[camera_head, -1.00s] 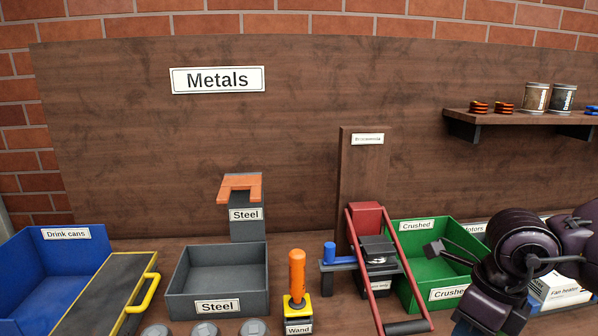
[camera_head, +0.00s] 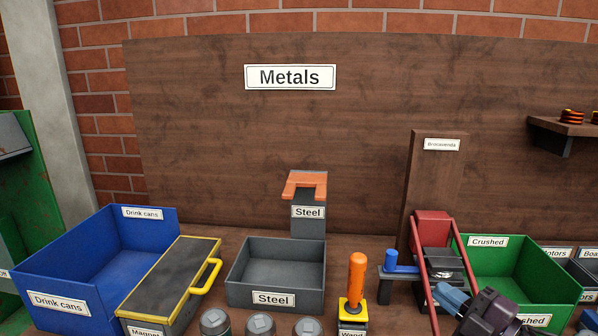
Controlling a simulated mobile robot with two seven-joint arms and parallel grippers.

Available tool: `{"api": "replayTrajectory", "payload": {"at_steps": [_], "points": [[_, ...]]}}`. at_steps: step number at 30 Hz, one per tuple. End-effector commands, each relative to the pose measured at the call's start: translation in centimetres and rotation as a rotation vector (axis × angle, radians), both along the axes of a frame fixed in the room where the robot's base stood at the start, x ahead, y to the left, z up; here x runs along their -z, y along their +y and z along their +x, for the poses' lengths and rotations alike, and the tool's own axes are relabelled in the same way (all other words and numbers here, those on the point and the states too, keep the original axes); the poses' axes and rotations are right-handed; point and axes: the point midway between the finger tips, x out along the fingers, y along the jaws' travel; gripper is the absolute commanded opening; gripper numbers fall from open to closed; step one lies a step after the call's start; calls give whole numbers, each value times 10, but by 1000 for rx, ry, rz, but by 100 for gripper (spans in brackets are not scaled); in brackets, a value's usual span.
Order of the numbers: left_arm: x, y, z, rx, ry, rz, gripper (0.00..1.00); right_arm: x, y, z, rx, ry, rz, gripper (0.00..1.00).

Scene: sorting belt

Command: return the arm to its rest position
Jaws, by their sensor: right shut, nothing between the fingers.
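My right gripper (camera_head: 452,299) shows at the lower right, in front of the red-framed can crusher (camera_head: 432,232) and the green Crushed bin (camera_head: 548,268). Its fingers are together with nothing between them. The dark arm behind it runs off the bottom edge, so most of the arm is hidden. My left gripper is not in view.
A blue Drink cans bin (camera_head: 60,270), a yellow-edged magnet board (camera_head: 172,280), a grey Steel bin (camera_head: 275,290) and an orange-handled wand (camera_head: 357,280) line the bench. Several grey cans (camera_head: 261,325) stand at the front edge. A shelf (camera_head: 565,126) hangs at the right.

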Motion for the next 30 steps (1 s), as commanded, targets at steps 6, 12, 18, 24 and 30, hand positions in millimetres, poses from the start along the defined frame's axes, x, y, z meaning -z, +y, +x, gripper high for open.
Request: {"api": "replayTrajectory", "payload": {"at_steps": [6,12,18,24,30], "points": [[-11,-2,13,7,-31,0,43,95,-30,-14,271,326,285,0],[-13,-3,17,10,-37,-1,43,184,-40,-58,467,612,523,0],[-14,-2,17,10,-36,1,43,255,-34,-121,619,821,755,0],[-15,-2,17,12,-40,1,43,298,-25,-184,755,929,892,0],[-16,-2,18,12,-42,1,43,313,-23,-215,809,974,916,0]]}}
